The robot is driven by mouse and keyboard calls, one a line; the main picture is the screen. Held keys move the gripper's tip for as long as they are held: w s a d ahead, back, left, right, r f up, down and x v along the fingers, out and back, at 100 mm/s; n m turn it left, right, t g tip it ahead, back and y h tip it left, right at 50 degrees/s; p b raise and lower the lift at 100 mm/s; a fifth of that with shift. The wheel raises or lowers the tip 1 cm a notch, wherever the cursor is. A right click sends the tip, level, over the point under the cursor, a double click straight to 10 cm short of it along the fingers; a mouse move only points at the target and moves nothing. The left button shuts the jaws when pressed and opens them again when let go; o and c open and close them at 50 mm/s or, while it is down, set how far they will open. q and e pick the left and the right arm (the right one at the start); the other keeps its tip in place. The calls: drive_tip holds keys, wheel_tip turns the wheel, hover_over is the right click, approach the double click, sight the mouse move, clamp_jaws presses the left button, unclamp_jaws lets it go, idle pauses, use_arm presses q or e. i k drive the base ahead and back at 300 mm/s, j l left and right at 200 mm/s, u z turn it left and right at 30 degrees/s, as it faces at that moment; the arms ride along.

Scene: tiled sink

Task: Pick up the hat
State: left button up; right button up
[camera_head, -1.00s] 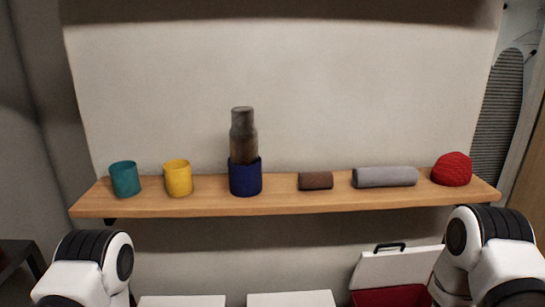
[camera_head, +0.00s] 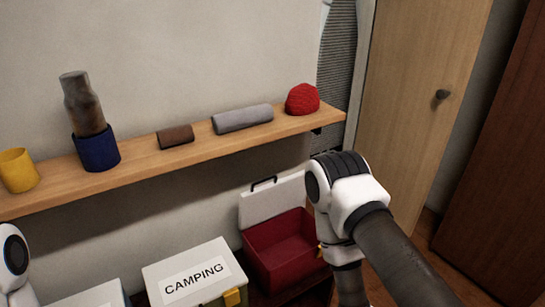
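The hat (camera_head: 302,99) is a red knitted beanie, dome up, at the right end of the wooden wall shelf (camera_head: 232,142). My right arm is in front of and below the shelf's right end, apart from the hat; its gripper is not visible. Only a small part of my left arm shows at the lower left edge, and its gripper is out of view. Nothing covers the hat.
On the shelf are a grey roll (camera_head: 242,118), a brown roll (camera_head: 175,136), a blue cup (camera_head: 96,150) holding a dark bottle (camera_head: 82,103), and a yellow cup (camera_head: 18,170). Below are an open red box (camera_head: 283,245) and a closed CAMPING box (camera_head: 192,272). A wooden door (camera_head: 418,95) stands right.

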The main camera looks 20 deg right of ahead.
sight(303, 100)
drive_tip(key=z, duration=0.7)
